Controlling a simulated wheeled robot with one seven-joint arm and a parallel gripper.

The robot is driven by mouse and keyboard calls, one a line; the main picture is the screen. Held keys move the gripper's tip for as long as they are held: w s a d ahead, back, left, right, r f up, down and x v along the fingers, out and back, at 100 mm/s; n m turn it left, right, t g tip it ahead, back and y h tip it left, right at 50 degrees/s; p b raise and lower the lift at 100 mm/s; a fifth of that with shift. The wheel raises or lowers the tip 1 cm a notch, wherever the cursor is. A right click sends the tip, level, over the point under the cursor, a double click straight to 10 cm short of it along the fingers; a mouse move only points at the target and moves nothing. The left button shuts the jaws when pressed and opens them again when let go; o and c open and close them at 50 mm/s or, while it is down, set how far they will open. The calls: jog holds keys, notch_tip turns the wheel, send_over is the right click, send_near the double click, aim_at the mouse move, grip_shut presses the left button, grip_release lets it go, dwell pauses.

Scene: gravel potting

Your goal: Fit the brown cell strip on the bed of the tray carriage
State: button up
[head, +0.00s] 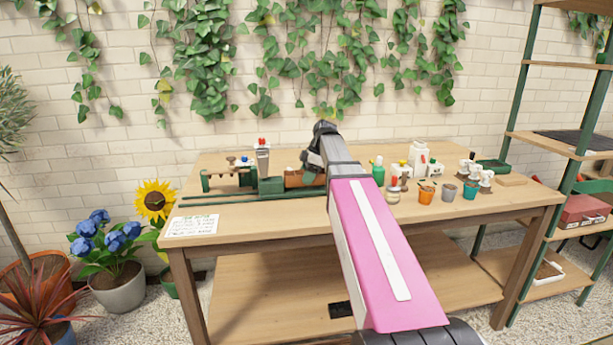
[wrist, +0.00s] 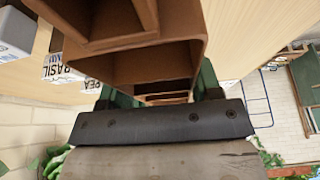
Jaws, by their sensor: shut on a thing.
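The brown cell strip (head: 298,179) shows in the head view at the middle of the bench, partly hidden by my arm. In the wrist view the strip (wrist: 150,65) fills the upper middle, with its open cells and walls close to the camera. My gripper (head: 310,172) is shut on the strip; its fingertips are mostly hidden in the head view. The green tray carriage (head: 270,188) stands at the left end of the strip. The strip appears to be at or just above the carriage bed; I cannot tell whether it is seated.
A green rail (head: 222,198) runs along the bench under the carriage. A green frame (head: 218,178) stands to the left. A green bottle (head: 378,172), white bottles and several small pots stand to the right. A paper sheet (head: 193,226) lies at the front left. The bench front is clear.

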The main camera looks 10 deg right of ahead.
jog(key=shift+f, duration=0.9)
dwell(0.3)
jog(key=o, duration=1.1)
jog(key=shift+r, duration=3.5)
